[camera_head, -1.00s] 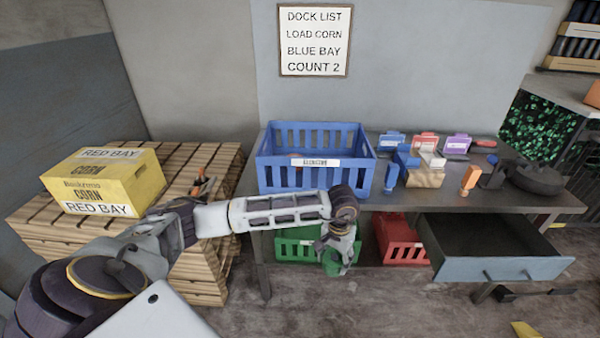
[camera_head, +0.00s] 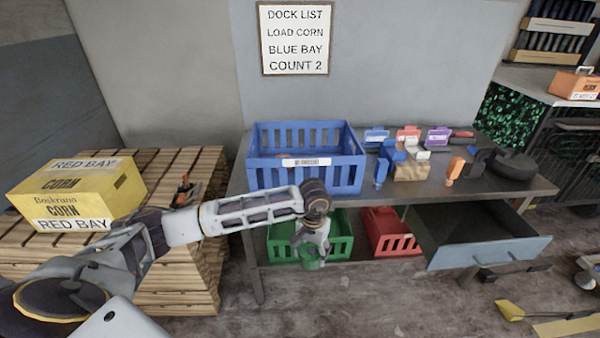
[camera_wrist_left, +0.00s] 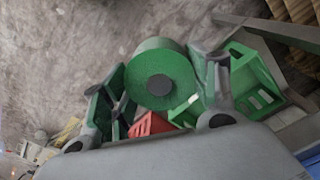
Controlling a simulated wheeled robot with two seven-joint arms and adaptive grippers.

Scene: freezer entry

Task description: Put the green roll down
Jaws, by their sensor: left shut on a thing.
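The green roll (camera_wrist_left: 160,74) shows large in the left wrist view, with a dark round core at its middle. My left gripper (camera_wrist_left: 155,95) is shut on it, with one finger on each side. In the head view my left gripper (camera_head: 314,245) hangs down in front of the lower shelf. The green roll (camera_head: 311,257) is at its tip, in front of the green crate (camera_head: 340,235) and overlapping it in the picture. I cannot tell whether the roll touches the crate. My right gripper is not in view.
A red crate (camera_head: 392,232) stands right of the green one, beside an open drawer (camera_head: 490,248). A blue crate (camera_head: 345,175) and small tools stand on the bench top (camera_head: 425,190). A yellow corn box (camera_head: 120,185) sits on pallets at left.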

